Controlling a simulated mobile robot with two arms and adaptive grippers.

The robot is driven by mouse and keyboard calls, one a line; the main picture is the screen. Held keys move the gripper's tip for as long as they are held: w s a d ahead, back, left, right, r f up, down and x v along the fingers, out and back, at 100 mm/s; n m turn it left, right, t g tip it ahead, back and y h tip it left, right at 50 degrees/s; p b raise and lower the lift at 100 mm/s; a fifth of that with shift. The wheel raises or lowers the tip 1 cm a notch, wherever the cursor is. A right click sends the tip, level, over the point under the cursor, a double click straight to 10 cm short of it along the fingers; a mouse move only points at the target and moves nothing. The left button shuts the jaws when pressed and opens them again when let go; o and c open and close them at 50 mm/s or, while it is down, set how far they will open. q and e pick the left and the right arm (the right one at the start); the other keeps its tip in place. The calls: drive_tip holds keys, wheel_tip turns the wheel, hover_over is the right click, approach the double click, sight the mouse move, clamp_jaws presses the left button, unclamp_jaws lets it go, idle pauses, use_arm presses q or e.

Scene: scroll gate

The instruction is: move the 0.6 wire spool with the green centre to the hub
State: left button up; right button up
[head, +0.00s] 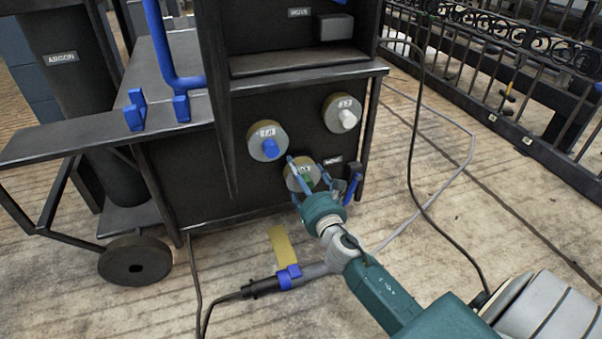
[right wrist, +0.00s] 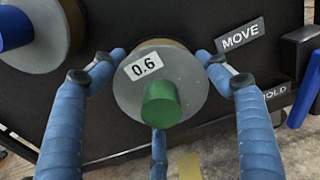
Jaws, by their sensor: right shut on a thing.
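The 0.6 spool (right wrist: 190,88) is a grey disc with a green centre and a white "0.6" label, filling the middle of the right wrist view. In the head view the spool (head: 297,172) is low on the dark machine's front, partly hidden by my fingers. My right gripper (head: 320,176) has its blue fingers shut around the spool's rim, with the green centre facing my wrist. Whether the spool touches the panel behind it, I cannot tell. No part is clearly marked as the hub. My left gripper is not in view.
A blue-centred spool (head: 259,147) and a white-centred spool (head: 337,121) are on the panel nearby. A MOVE label (right wrist: 240,34) is beside the held spool. A torch (head: 290,277) and cables lie on the floor. A metal gate (head: 520,75) stands at right.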

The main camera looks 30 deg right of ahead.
drive_tip(key=v, duration=0.6)
drive_tip(key=shift+s+r, duration=0.15)
drive_tip(key=shift+r, duration=0.05)
idle(1.4)
drive_tip(key=shift+s+a, duration=0.15)
idle(1.1)
drive_tip(key=shift+s+f, duration=0.1)
